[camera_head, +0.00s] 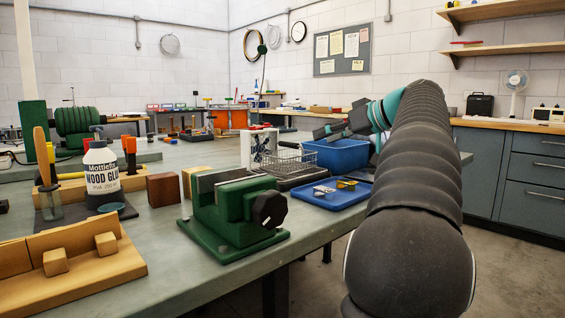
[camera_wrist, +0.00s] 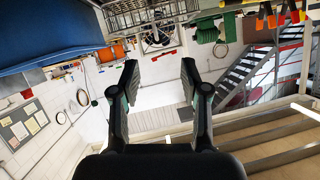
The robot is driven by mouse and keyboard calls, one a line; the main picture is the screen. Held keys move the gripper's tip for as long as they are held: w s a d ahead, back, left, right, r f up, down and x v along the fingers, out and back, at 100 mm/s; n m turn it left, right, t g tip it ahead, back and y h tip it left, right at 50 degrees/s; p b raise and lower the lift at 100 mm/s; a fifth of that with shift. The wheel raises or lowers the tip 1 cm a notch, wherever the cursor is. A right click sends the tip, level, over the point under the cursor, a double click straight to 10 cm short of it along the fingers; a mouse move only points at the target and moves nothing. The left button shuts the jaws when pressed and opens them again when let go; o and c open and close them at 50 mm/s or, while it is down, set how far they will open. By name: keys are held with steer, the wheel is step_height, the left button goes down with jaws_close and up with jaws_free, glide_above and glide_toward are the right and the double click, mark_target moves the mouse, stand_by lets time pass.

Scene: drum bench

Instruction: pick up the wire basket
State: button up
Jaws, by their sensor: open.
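The wire basket (camera_head: 291,158) is a small silver mesh basket on the bench, on or just behind a dark flat base, left of a blue bin (camera_head: 342,154). Its wire mesh also shows at the top edge of the wrist view (camera_wrist: 147,14), partly cut off. My gripper (camera_head: 328,132) is above the blue bin, to the right of the basket and apart from it. In the wrist view my gripper (camera_wrist: 158,66) has its two dark fingers spread with nothing between them.
A blue tray (camera_head: 328,201) with small parts lies in front of the basket. A green vise (camera_head: 235,210) and a white wood glue bottle (camera_head: 101,168) stand to the left. A white stand (camera_head: 262,146) is close behind the basket. Floor is open at the right.

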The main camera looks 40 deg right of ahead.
mark_target(293, 145)
steer(key=x, duration=0.6)
steer(key=shift+w+a+f, duration=0.1)
steer(key=shift+w+f, duration=0.05)
steer(key=shift+w, duration=0.1)
steer(key=shift+d+r+x, duration=0.1)
steer(key=shift+r+x, duration=0.05)
steer(key=shift+x, duration=1.15)
steer(key=shift+d+r+x, duration=0.1)
steer(key=shift+r+x, duration=0.05)
steer(key=shift+x, duration=1.2)
steer(key=shift+w, duration=0.1)
jaws_close()
